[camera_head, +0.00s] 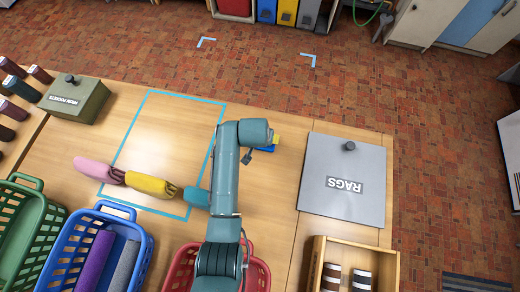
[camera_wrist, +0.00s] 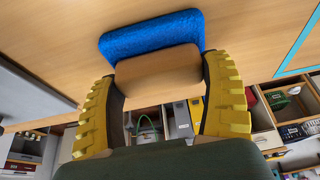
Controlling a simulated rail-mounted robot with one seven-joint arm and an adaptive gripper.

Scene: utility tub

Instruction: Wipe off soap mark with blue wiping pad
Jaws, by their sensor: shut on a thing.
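My gripper (camera_wrist: 165,95), with yellow ribbed fingers, is shut on the tan back of the blue wiping pad (camera_wrist: 150,35). The blue face points away from the gripper, toward the wooden table (camera_wrist: 250,25). In the head view, a bit of the blue pad (camera_head: 267,150) shows beside my gripper (camera_head: 275,141), to the right of my arm and left of the grey RAGS lid. I cannot tell whether the pad touches the table. I cannot make out a soap mark in either view; my arm hides part of the table.
The RAGS lid (camera_head: 340,205) is at right. Green (camera_head: 42,225), blue (camera_head: 140,250) and red (camera_head: 262,275) baskets and a wooden crate (camera_head: 318,247) line the front.

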